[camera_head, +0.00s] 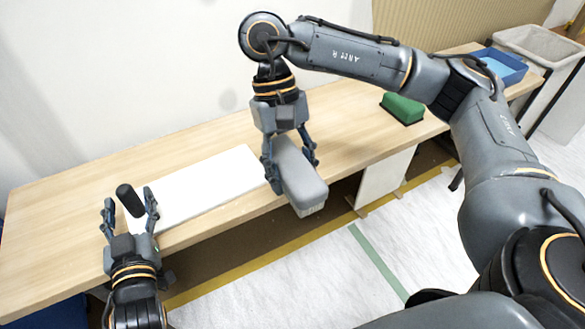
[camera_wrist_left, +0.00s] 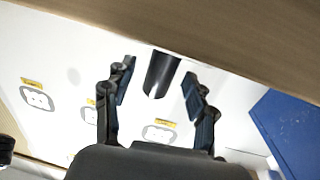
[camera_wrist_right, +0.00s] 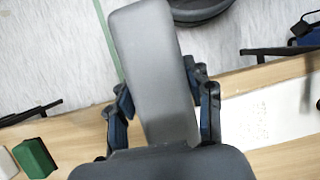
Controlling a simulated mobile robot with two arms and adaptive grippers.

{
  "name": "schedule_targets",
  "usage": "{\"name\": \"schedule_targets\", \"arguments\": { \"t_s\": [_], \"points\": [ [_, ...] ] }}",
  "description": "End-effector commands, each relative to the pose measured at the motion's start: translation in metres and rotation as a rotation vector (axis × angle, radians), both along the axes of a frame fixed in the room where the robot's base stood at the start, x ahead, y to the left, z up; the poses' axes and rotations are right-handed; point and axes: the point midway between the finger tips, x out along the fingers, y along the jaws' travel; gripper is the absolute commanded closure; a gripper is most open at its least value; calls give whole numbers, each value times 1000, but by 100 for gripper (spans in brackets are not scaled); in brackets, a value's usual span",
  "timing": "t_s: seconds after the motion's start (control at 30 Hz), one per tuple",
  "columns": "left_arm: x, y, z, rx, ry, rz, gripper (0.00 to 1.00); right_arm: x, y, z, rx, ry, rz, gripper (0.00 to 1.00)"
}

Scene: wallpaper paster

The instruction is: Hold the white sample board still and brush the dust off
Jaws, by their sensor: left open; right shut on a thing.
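The white sample board (camera_head: 205,185) lies flat on the table, and faint specks show on it in the right wrist view (camera_wrist_right: 262,118). A black cylindrical knob (camera_head: 130,200) stands at its left end. My left gripper (camera_head: 130,208) is open with its fingers either side of the knob, which also shows between them in the left wrist view (camera_wrist_left: 161,75); I cannot tell whether they touch it. My right gripper (camera_head: 290,165) is shut on a grey brush (camera_head: 304,182), pale bristles down, right of the board and over the table's front edge. The brush fills the right wrist view (camera_wrist_right: 155,75).
A green block (camera_head: 402,108) and a blue tray (camera_head: 502,66) are on the table (camera_head: 65,210) to the right. A grey bin (camera_head: 530,45) stands beyond its right end. A white panel (camera_head: 384,180) stands under the table. The tabletop behind the board is clear.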

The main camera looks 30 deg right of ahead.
Motion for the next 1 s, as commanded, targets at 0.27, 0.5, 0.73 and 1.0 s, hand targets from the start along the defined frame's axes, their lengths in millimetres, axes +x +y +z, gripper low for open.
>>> {"name": "schedule_targets", "arguments": {
  "t_s": [0.27, 0.5, 0.73, 1.0],
  "points": [
    [1, 0, 0, 1, 0, 0, 44, 0, 0, 1, 0, 0, 0, 74],
    [11, -1, 1, 1, 0, 0, 44, 0, 0, 5, 0, 0, 0, 74],
    [18, -1, 0, 1, 0, 1, 44, 0, 0, 7, 0, 0, 0, 74],
    [18, -2, 0, 0, 0, 0, 66, 0, 0, 6, 0, 0, 0, 74]
  ]
}}
